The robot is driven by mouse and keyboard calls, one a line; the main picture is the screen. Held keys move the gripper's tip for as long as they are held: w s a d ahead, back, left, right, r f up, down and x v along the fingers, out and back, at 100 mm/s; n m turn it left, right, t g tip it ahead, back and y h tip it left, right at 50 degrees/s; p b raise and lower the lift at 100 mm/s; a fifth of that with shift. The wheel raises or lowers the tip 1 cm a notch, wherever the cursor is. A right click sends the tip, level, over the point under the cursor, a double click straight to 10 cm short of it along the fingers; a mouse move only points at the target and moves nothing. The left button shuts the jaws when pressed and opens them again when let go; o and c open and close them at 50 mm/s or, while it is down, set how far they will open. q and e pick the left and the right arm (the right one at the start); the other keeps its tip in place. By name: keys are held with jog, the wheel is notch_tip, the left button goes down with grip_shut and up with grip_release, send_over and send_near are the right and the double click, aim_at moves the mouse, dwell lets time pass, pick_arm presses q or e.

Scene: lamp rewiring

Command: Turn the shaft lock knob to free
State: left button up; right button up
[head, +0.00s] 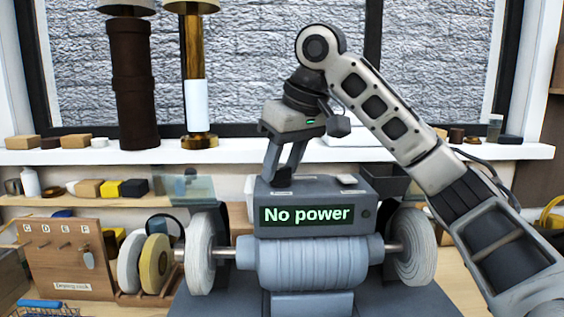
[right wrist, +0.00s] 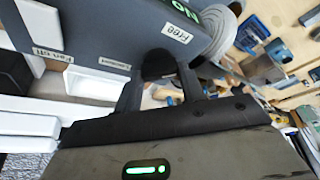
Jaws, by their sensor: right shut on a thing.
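A bench grinder with a grey control box (head: 362,197) stands in the middle of the head view. Its screen (head: 307,215) reads "No power". My right gripper (head: 281,182) reaches down onto the box's top left part. In the right wrist view, its fingers (right wrist: 159,80) are shut on a dark round knob (right wrist: 158,62), mostly hidden between them. A "Free" label (right wrist: 175,33) lies beside the knob, and a second small label (right wrist: 112,63), too blurred to read surely, lies on its other side. I cannot tell which way the knob points. My left gripper is not in view.
Grinding wheels (head: 201,253) (head: 415,246) flank the motor body (head: 310,262). A wooden rack (head: 66,262) with lettered hooks and spare wheels stands at left. A white switch (head: 347,179) sits on the box top. Lamp columns (head: 133,85) stand on the sill behind.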

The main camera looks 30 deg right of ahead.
jog(key=n+y, duration=0.1)
jog(key=n, duration=0.3)
jog(key=shift+d+n+g+y, duration=0.15)
jog(key=shift+n+g+y, duration=0.15)
jog(key=shift+g+y, duration=0.1)
jog(key=n+g+y, duration=0.1)
jog(key=n, duration=0.3)
jog(key=shift+w+r+n, duration=0.1)
jog(key=shift+w+n, duration=0.05)
jog(key=shift+n, duration=0.15)
jog(key=o, duration=1)
jog(key=shift+d, duration=0.1)
jog(key=shift+w+v, duration=0.15)
jog(key=shift+v, duration=3.85)
jog(key=shift+w+v, duration=0.15)
jog(key=shift+v, duration=3.8)
jog(key=shift+d, duration=0.15)
